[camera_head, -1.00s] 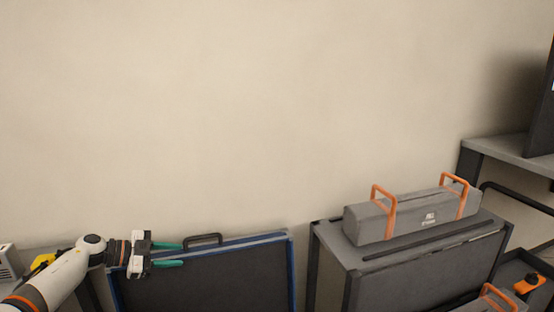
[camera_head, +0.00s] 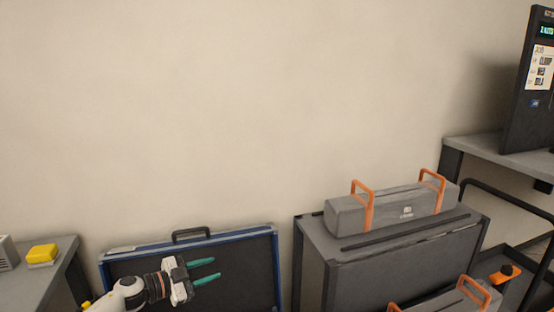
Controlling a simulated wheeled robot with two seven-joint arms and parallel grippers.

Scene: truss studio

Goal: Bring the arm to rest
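My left arm comes in from the bottom left, white with orange and dark rings. Its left gripper (camera_head: 205,272) has two green fingers pointing right, apart from each other with nothing between them. It is in front of the dark, blue-edged panel or case (camera_head: 122,264), which has a black handle (camera_head: 191,234) on top. My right gripper does not show.
A grey bench (camera_head: 40,282) at the left holds a yellow block (camera_head: 42,253). A grey cabinet (camera_head: 390,275) carries a grey case (camera_head: 395,209) with orange handles. At the right are a shelf (camera_head: 500,158) with a dark display unit (camera_head: 530,100) and a black-railed cart (camera_head: 530,211).

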